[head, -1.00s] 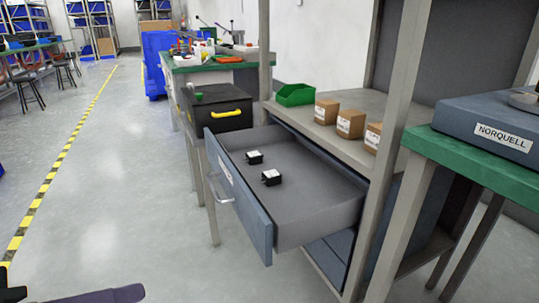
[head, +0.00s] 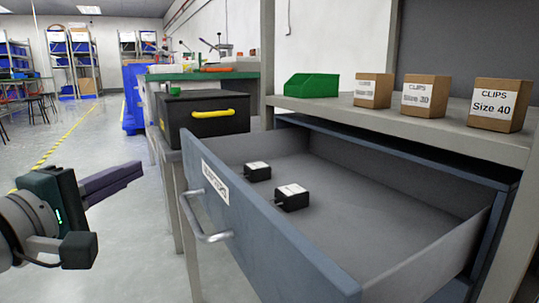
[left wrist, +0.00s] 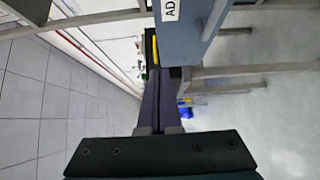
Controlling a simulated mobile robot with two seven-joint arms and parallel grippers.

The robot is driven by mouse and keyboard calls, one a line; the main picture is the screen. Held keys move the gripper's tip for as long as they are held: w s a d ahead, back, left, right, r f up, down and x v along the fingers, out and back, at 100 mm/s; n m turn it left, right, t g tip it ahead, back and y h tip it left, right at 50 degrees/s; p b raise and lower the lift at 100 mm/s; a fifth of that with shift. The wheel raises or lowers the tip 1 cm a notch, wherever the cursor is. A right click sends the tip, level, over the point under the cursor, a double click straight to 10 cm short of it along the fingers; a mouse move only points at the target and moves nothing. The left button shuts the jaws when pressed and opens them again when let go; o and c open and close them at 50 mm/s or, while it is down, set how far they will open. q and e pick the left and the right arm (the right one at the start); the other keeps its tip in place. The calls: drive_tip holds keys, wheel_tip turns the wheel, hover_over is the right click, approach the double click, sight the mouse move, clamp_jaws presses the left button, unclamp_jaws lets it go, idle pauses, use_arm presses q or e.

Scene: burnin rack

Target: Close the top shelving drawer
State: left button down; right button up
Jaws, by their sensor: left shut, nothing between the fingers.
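The top shelving drawer (head: 255,235) is pulled well out of the grey shelving unit. It has a blue-grey front with a label and a silver bar handle (head: 205,222). Two small black boxes (head: 291,197) with white tops lie inside it. My left gripper (head: 138,172) is shut and empty, left of the drawer front and apart from it. In the left wrist view its closed fingers (left wrist: 165,85) point toward the drawer front (left wrist: 205,18), which shows at the top with part of its label. My right gripper is not in view.
On the shelf above the drawer stand a green bin (head: 312,85) and several cardboard clip boxes (head: 425,96). A black case with a yellow handle (head: 207,118) sits beyond the drawer. The floor to the left (head: 130,255) is clear.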

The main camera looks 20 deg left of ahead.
use_arm(q)
drive_tip(key=b, duration=0.2)
approach(196, 148)
drive_tip(key=w+a, duration=0.3)
drive_tip(key=shift+w+d+r, duration=0.1)
drive_tip(key=shift+w+d, duration=0.8)
drive_tip(key=shift+w, duration=0.35)
drive_tip(key=shift+w+d, duration=0.2)
drive_tip(key=shift+w, duration=0.05)
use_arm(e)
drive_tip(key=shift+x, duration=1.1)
use_arm(q)
drive_tip(key=shift+d, duration=0.1)
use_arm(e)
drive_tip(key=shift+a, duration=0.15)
